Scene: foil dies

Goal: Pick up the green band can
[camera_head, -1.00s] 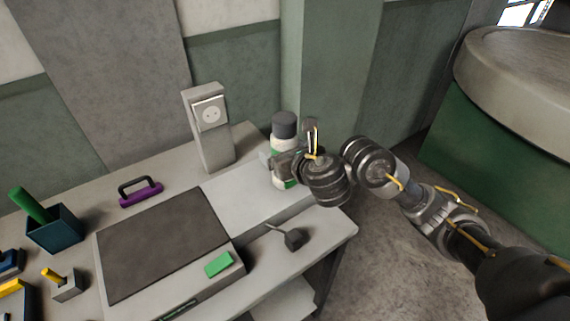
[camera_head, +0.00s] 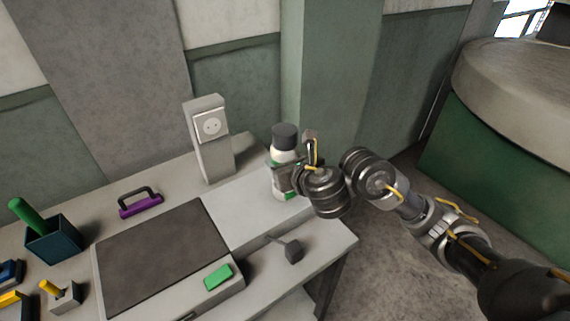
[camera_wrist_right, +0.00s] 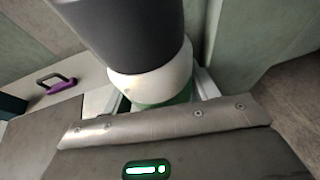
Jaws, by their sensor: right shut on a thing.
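The green band can (camera_head: 284,158) is a white can with a dark grey cap and green bands. It stands upright near the back right end of the table, by the green pillar. My right gripper (camera_head: 285,180) is shut on it from the right side, around its body. In the right wrist view the can (camera_wrist_right: 155,80) fills the upper middle, with its dark cap toward the camera and a green band partly hidden behind the gripper. Its base is partly hidden, so contact with the white surface is hard to tell. My left gripper is not in view.
A grey socket post (camera_head: 211,140) stands left of the can. A dark mat (camera_head: 165,255) with a green block (camera_head: 218,276), a purple handle (camera_head: 140,203), a teal bin (camera_head: 53,240) and a dark scraper-like tool (camera_head: 291,249) lie on the table. A green pillar (camera_head: 330,90) rises behind.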

